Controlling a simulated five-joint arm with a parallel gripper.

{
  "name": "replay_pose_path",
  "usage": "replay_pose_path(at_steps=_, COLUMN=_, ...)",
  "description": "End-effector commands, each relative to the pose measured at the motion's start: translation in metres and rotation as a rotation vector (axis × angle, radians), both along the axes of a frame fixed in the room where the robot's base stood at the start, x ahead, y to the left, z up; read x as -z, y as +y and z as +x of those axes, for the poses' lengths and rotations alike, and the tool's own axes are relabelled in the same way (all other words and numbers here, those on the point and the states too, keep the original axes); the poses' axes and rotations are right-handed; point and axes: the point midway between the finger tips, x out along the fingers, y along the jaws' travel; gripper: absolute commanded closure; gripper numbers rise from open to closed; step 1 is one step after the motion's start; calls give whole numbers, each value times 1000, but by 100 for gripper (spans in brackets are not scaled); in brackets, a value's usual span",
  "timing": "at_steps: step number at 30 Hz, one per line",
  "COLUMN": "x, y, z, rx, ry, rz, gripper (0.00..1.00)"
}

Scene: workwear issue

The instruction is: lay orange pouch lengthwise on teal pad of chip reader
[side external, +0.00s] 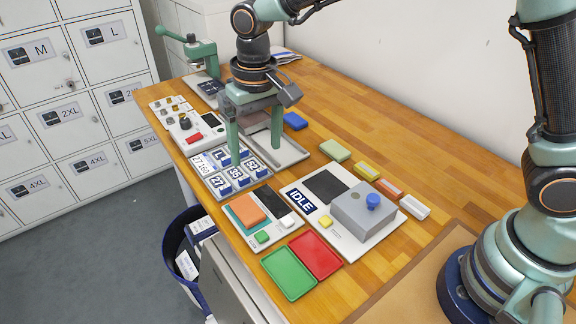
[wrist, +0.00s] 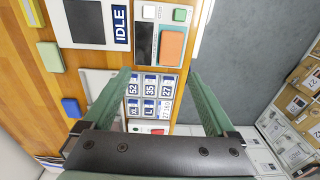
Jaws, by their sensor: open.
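The orange pouch (side external: 249,207) lies flat on the teal pad (side external: 234,217) of the chip reader (side external: 262,245), its long side running along the pad's long side. Teal shows along the pad's edge beside it. The pouch also shows in the wrist view (wrist: 172,49), next to the reader's dark screen (wrist: 145,40). My gripper (side external: 255,150) is open and empty, above and behind the reader, over the numbered tiles; its fingers are apart from the pouch. The wrist view shows the gripper (wrist: 160,78) with nothing between its fingers.
Numbered tiles (side external: 237,176) sit behind the reader. A device marked IDLE (side external: 300,200) with a grey block (side external: 364,212) stands to its right. Green (side external: 289,272) and red (side external: 316,256) trays lie in front. Several small blocks line the right; the back right tabletop is clear.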

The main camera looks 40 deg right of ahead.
Motion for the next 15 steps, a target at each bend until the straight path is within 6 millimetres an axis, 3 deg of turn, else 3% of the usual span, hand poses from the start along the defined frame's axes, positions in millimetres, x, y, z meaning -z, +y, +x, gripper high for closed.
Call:
replay_pose_path(at_steps=1, x=-16, y=-16, z=-2, rx=6, ry=-28, rz=12, gripper=9)
replay_pose_path(at_steps=6, x=-55, y=-70, z=-19, rx=8, ry=-118, rz=35, gripper=9)
replay_pose_path(at_steps=15, x=-91, y=-152, z=-71, rx=8, ry=-288, rz=32, gripper=9)
